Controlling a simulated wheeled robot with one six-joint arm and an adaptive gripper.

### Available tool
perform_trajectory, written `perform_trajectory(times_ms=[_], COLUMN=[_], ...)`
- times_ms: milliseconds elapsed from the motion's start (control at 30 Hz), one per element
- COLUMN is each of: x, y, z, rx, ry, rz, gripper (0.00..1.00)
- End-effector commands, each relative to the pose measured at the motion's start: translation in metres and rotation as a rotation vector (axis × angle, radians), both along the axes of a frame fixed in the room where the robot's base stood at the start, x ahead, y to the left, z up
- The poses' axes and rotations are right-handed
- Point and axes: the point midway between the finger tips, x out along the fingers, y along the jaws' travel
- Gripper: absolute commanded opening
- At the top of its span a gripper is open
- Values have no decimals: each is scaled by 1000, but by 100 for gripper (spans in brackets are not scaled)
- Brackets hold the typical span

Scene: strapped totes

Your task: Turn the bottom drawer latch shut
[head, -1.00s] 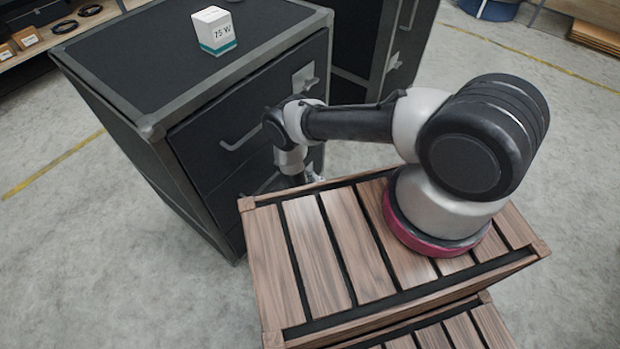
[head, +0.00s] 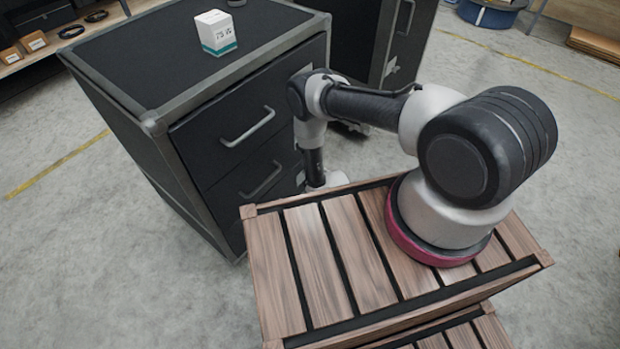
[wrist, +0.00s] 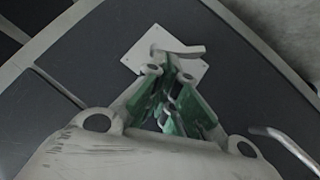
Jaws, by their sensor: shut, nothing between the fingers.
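The dark cabinet (head: 185,150) has an upper drawer with a bar handle (head: 248,128) and a bottom drawer with a bar handle (head: 262,182). The bottom drawer latch (head: 300,178) is mostly hidden by my arm in the head view. In the wrist view a pale latch plate (wrist: 137,57) carries a grey lever (wrist: 182,52), lying roughly crosswise in that picture. My gripper (wrist: 165,68) is shut and empty, its green-padded fingers just in front of the plate. I cannot tell whether the tips touch the lever. In the head view the fingertips are hidden.
A slatted wooden crate (head: 305,270) under my arm stands close to the cabinet front. A white box (head: 215,32) sits on the cabinet top. Another dark cabinet (head: 372,45) stands behind to the right. A bar handle (wrist: 290,142) is near my gripper in the wrist view.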

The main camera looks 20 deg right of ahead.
Motion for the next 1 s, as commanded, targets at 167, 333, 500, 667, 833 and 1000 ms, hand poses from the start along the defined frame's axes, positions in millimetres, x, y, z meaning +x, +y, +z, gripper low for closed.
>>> perform_trajectory(times_ms=[167, 333, 500, 667, 833, 1000], x=[5, 10, 12, 14, 15, 16], y=[-7, -14, -18, -19, -21, -22], z=[0, 1, -1, -3, -3, -4], rx=[45, 140, 237, 262, 261, 260], ry=[33, 101, 172, 192, 191, 190], rz=[-1, -4, -3, 0, 0, 0], gripper=[0, 0, 0, 0, 0, 0])
